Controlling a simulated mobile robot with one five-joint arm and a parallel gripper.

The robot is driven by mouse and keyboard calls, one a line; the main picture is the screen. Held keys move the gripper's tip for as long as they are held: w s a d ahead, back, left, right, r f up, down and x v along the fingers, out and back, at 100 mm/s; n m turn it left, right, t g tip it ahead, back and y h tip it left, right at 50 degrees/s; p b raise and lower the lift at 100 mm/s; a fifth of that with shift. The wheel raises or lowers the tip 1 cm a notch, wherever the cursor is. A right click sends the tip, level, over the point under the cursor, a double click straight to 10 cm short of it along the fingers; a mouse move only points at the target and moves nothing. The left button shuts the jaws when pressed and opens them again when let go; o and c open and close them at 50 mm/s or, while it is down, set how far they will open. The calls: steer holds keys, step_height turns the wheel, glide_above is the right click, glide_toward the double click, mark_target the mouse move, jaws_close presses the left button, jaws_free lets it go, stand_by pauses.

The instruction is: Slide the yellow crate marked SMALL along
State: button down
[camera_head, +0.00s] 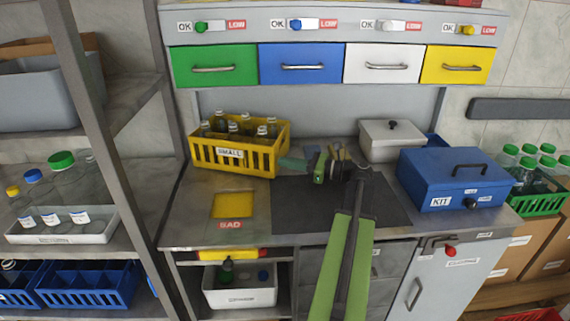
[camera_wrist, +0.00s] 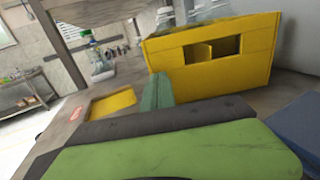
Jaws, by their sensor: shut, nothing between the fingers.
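The yellow crate (camera_head: 205,157) with the label SMALL (camera_head: 229,153) on its front stands upright at the back left of the bench, holding several clear bottles with pale caps. In the wrist view, the crate (camera_wrist: 260,60) fills the upper right, with a handle slot in the wall facing me. My gripper (camera_head: 282,162) is shut and empty, low over the bench at the crate's right end. Its teal fingers (camera_wrist: 157,88) reach toward the crate's lower edge in the wrist view. I cannot tell whether they touch it.
A yellow square (camera_head: 233,205) with a red label lies on the bench in front of the crate. A dark mat (camera_head: 290,207) lies to its right. A blue KIT box (camera_head: 425,180) and a lidded light box (camera_head: 383,150) stand right. A shelf post (camera_head: 105,130) rises left.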

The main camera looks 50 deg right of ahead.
step_height(320, 180, up, 16)
steer(key=p, duration=1.5)
steer(key=x, duration=0.7)
steer(key=f+b+x, duration=0.1)
steer(key=x, duration=1.2)
steer(key=shift+w+a+f, duration=0.1)
steer(key=shift+w+f, duration=0.1)
steer(key=shift+w, duration=0.25)
steer(key=shift+s+f, duration=0.1)
